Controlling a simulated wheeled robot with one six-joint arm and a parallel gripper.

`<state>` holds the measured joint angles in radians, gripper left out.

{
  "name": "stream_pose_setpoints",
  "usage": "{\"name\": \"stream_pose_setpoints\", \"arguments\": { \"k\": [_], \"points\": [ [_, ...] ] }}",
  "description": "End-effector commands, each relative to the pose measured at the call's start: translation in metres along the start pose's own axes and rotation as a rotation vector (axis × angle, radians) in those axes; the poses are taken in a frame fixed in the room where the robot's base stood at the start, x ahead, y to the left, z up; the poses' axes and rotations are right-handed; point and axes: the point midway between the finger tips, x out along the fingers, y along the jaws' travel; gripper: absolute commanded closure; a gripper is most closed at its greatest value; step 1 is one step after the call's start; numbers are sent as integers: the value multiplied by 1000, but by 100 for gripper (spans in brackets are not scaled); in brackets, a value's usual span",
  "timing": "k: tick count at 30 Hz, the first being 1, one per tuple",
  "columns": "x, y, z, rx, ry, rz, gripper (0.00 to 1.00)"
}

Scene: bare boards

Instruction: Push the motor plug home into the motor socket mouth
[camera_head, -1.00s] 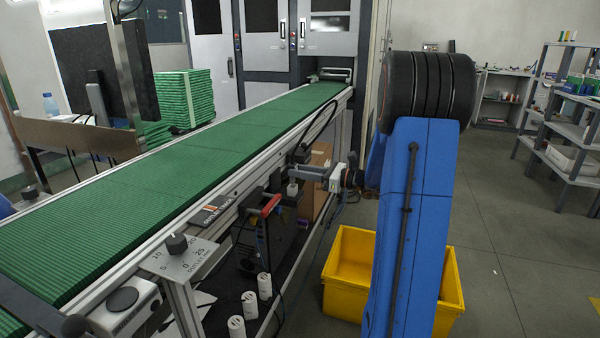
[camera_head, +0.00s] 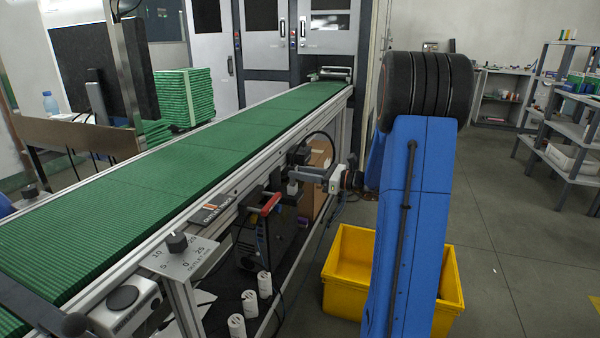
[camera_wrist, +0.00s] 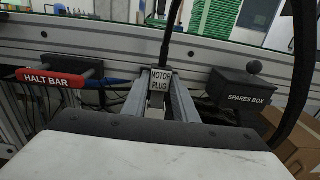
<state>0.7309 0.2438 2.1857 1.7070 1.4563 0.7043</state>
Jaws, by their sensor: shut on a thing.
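The motor plug (camera_wrist: 160,79), a grey block with a white "MOTOR PLUG" label, is upright between the fingers of my gripper (camera_wrist: 161,100) in the wrist view. My gripper is shut on it. A black cable rises from the plug's top. In the head view my gripper (camera_head: 306,173) reaches left from my blue arm to the conveyor's side, below the belt; the plug is too small to make out surely there. I cannot make out the motor socket mouth; how far the plug sits in it cannot be told.
A red "HALT BAR" handle (camera_wrist: 52,77) is left of the plug, and a black "SPARES BOX" (camera_wrist: 243,96) with a knob is right. The conveyor's metal rail (camera_wrist: 90,35) runs behind. A yellow bin (camera_head: 343,290) stands on the floor near my arm.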

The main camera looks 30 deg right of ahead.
Motion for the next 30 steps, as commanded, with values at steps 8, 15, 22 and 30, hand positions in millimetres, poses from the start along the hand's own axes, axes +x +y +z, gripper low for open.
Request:
{"name": "stream_pose_setpoints", "arguments": {
  "k": [8,15,22,30],
  "points": [
    [0,0,-6,1,0,0,100],
    [0,0,-10,-1,0,0,100],
    [0,0,-15,0,0,0,100],
    [0,0,-20,0,0,0,100]
  ]
}}
